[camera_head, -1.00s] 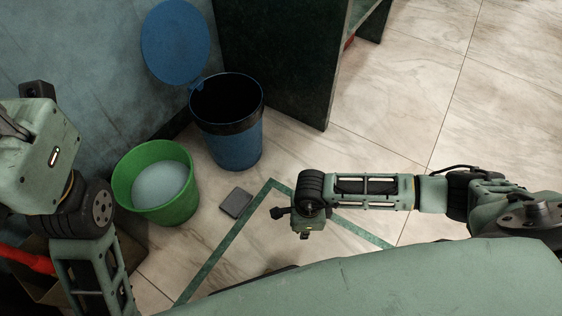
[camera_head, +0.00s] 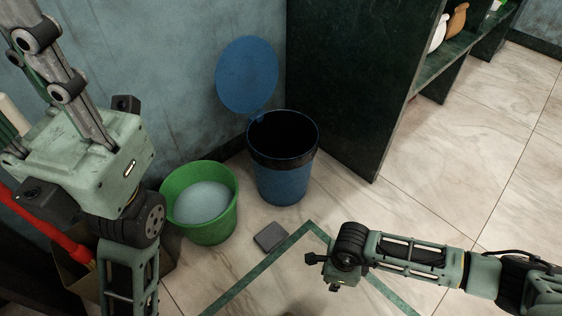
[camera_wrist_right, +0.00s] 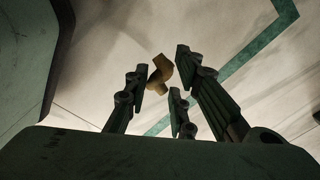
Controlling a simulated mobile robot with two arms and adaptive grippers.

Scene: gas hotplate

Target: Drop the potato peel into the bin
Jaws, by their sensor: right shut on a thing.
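The blue bin (camera_head: 284,183) stands by the wall in the head view. Its round lid (camera_head: 247,76) is tipped up against the wall, and its dark mouth is uncovered. The potato peel (camera_wrist_right: 159,73), a small bent brown piece, is between the fingertips of my right gripper (camera_wrist_right: 163,78) in the right wrist view. The gripper is shut on it. In the head view my right wrist is to the right of and nearer than the bin; the peel is hidden there. My left gripper (camera_head: 50,62) points up at the left, partly cut off, its opening unclear.
A green bucket (camera_head: 205,233) with pale contents stands left of the bin. A small grey flat object (camera_head: 270,237) lies on the floor. A dark cabinet (camera_head: 350,90) stands right of the bin. A green line marks the tiles. The floor at right is clear.

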